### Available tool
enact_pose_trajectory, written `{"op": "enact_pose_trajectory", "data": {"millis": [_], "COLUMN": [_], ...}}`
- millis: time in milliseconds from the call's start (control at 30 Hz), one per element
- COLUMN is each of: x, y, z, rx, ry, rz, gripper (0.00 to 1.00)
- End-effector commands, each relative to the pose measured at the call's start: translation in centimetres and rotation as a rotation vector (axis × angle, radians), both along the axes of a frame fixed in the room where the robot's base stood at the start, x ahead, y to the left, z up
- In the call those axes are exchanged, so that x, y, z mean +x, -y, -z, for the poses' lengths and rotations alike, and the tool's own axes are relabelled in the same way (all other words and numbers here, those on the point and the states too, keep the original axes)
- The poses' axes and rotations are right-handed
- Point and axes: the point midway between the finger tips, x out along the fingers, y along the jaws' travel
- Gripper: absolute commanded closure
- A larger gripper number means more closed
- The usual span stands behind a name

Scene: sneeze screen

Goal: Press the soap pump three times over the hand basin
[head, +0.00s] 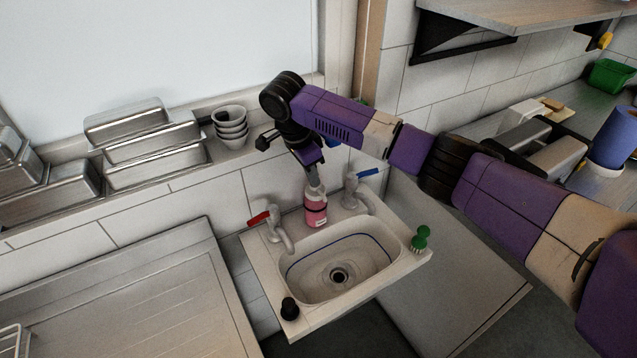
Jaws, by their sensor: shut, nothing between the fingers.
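A pink soap bottle (315,208) stands upright at the back rim of the white hand basin (300,317), between the two taps. My gripper (313,180) is shut and points down right over the bottle's top. The pump head is largely hidden by the gripper, so I cannot tell whether they touch or whether the pump is pressed down. The basin's bowl (340,276) lies in front of the bottle and looks empty, with a dark drain in the middle.
A red-handled tap (270,229) stands left of the bottle and a blue-handled tap (355,190) right of it. A green brush (420,239) and a black stopper (290,308) sit on the rim. Metal pans (150,150) and stacked bowls (230,125) line the ledge behind.

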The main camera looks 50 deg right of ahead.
Motion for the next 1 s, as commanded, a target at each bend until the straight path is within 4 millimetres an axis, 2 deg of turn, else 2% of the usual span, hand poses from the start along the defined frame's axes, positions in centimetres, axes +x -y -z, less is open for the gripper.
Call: {"op": "enact_pose_trajectory", "data": {"millis": [333, 1000], "x": [0.0, 0.0], "y": [0.0, 0.0], "z": [-0.1, -1.9], "rx": [0.000, 0.000], "ry": [-0.001, -0.001], "rz": [0.000, 0.000], "gripper": [1.00, 1.00]}}
